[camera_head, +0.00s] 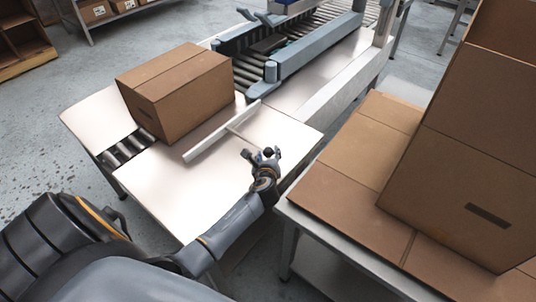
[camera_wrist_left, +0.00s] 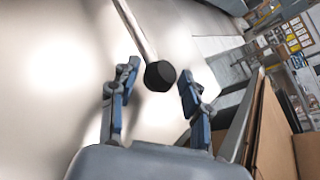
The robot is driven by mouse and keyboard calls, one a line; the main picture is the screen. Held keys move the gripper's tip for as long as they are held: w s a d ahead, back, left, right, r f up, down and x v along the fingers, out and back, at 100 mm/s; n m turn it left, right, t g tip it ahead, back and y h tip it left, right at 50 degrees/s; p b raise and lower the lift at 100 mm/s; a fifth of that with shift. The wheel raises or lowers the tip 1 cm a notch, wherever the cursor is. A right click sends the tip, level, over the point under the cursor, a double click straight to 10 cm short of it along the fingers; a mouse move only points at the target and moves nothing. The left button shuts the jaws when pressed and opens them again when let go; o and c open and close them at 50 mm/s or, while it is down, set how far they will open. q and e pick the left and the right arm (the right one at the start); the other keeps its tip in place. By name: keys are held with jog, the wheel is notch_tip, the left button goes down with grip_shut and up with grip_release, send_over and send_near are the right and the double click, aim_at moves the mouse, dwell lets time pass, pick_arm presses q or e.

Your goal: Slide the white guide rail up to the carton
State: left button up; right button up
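The brown carton (camera_head: 165,101) sits upright on the pale metal table (camera_head: 190,200), at its rollers. The white guide rail (camera_head: 222,132) lies in front of and to the right of the carton, roughly parallel to its near side, with a narrow strip of table between them. A thin rod (camera_head: 247,140) runs from the rail toward my left gripper (camera_head: 263,155) and ends in a black knob (camera_wrist_left: 160,75). In the left wrist view, my left gripper (camera_wrist_left: 157,88) is open, with the knob between its fingers and gaps on both sides. My right gripper is out of view.
A roller conveyor (camera_head: 290,40) with blue-grey side guides (camera_head: 315,52) stands behind the table. To the right, a bench (camera_head: 345,262) bears flat cardboard (camera_head: 340,195) and large brown boxes (camera_head: 475,150). A gap separates bench and table. The table's near part is clear.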

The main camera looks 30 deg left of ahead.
aim_at(246, 139)
pick_arm(q)
grip_shut()
jog(key=shift+a+r, duration=0.2)
jog(key=shift+a, duration=0.15)
jog(key=a, duration=0.3)
jog(key=a+p, duration=0.1)
jog(key=a, duration=0.2)
jog(key=w+a, duration=0.1)
jog(key=a, duration=0.3)
jog(key=shift+p, duration=0.35)
jog(key=shift+d, duration=0.15)
jog(key=shift+o, duration=1)
grip_release()
jog(key=shift+o, duration=1.1)
jog(key=shift+w+d, duration=0.1)
jog(key=shift+d, duration=0.1)
jog(key=shift+s+f, duration=0.1)
jog(key=shift+s, duration=0.1)
